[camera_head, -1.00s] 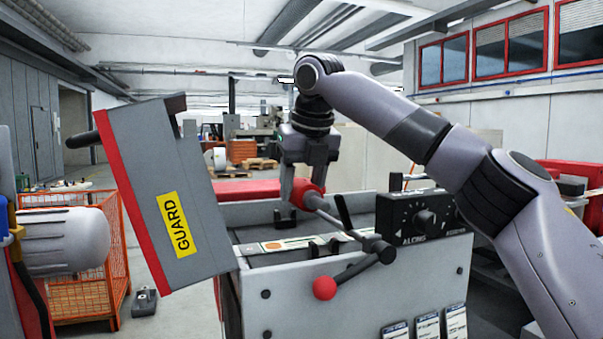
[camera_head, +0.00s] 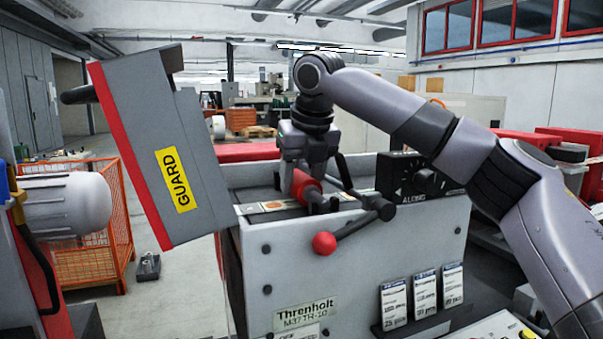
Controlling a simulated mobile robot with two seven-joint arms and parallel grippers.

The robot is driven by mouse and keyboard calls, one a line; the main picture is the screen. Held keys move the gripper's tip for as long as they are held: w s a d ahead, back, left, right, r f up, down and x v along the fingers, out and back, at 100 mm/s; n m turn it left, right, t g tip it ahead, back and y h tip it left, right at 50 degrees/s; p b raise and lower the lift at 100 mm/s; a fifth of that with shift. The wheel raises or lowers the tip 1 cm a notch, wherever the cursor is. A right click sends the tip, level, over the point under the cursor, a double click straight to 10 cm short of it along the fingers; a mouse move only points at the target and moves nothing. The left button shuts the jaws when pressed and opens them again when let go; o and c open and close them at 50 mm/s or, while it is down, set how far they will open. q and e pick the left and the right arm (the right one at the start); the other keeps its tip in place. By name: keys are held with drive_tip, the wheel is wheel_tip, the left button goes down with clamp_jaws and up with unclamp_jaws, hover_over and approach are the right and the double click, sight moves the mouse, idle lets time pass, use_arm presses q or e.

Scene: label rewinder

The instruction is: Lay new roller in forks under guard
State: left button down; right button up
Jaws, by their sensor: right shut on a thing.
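The grey guard (camera_head: 145,130) with a red edge and a yellow GUARD label stands tilted up at the left of the machine (camera_head: 350,255). My right gripper (camera_head: 300,178) is shut on the red roller (camera_head: 304,187), low over the machine's top opening, right of the guard. The roller's grey end points toward the front panel. The forks cannot be made out; the front panel and gripper hide that area. My left gripper is not in view.
A lever with a red ball knob (camera_head: 324,243) sticks out at the machine's front. A black dial box (camera_head: 418,178) stands right of the roller. An orange mesh cage (camera_head: 95,262) stands on the floor at left.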

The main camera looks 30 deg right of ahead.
drive_tip(key=shift+f+p, duration=0.2)
drive_tip(key=shift+p, duration=0.15)
idle(0.7)
drive_tip(key=o, duration=1.4)
drive_tip(key=shift+a, duration=0.1)
drive_tip(key=shift+o, duration=0.2)
drive_tip(key=shift+f, duration=0.1)
drive_tip(key=shift+r, duration=4.3)
